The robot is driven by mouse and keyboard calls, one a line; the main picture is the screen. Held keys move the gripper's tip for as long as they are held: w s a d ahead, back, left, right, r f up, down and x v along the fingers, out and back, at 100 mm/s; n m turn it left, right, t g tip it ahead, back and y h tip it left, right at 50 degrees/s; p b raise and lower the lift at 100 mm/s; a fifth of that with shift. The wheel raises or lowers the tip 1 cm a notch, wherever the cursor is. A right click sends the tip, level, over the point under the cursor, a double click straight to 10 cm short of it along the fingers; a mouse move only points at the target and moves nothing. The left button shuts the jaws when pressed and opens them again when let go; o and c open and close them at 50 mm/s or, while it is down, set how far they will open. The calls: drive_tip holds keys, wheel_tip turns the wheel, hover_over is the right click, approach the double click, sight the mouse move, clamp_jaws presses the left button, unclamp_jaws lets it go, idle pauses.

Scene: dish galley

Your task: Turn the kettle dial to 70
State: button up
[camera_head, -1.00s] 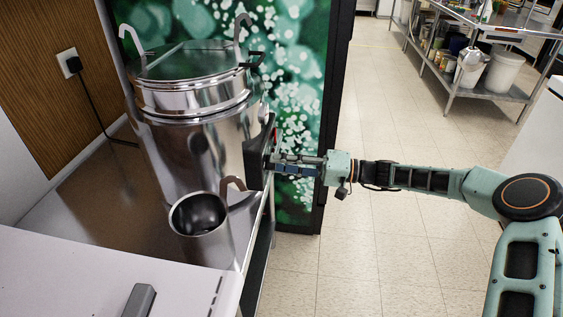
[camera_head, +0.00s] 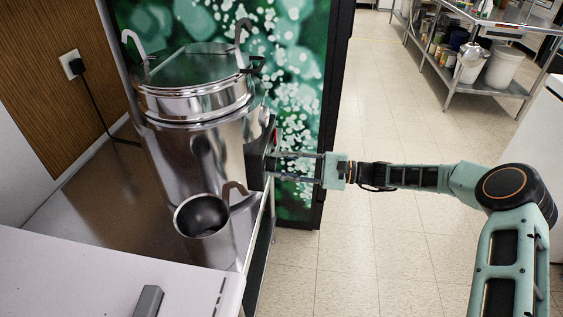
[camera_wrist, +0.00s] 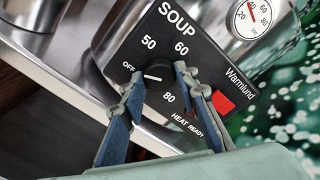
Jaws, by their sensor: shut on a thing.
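The kettle (camera_head: 205,150) is a tall shiny metal urn with a lid and stands on the counter. Its black control panel (camera_wrist: 215,58) faces my gripper and reads SOUP, OFF, 50, 60 and 80. The 70 mark is not visible; my right finger covers that part of the scale. The black dial (camera_wrist: 158,74) sits between my fingertips, and its white line seems to point toward OFF. My gripper (camera_wrist: 160,84) is shut on the dial, one finger on each side. In the head view my gripper (camera_head: 285,165) reaches the panel's side from the right.
A steel cup (camera_head: 203,218) stands close in front of the kettle. A red switch (camera_wrist: 222,101) is just beside my right finger. A round temperature gauge (camera_wrist: 254,18) is above the panel. Tiled floor (camera_head: 380,250) lies open right of the counter.

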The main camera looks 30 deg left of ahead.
drive_tip(key=m+p, duration=0.3)
drive_tip(key=m, duration=0.8)
idle(0.5)
drive_tip(key=o, duration=1.1)
drive_tip(key=shift+o, duration=0.2)
drive_tip(key=v, duration=1.2)
drive_tip(key=shift+s, duration=0.15)
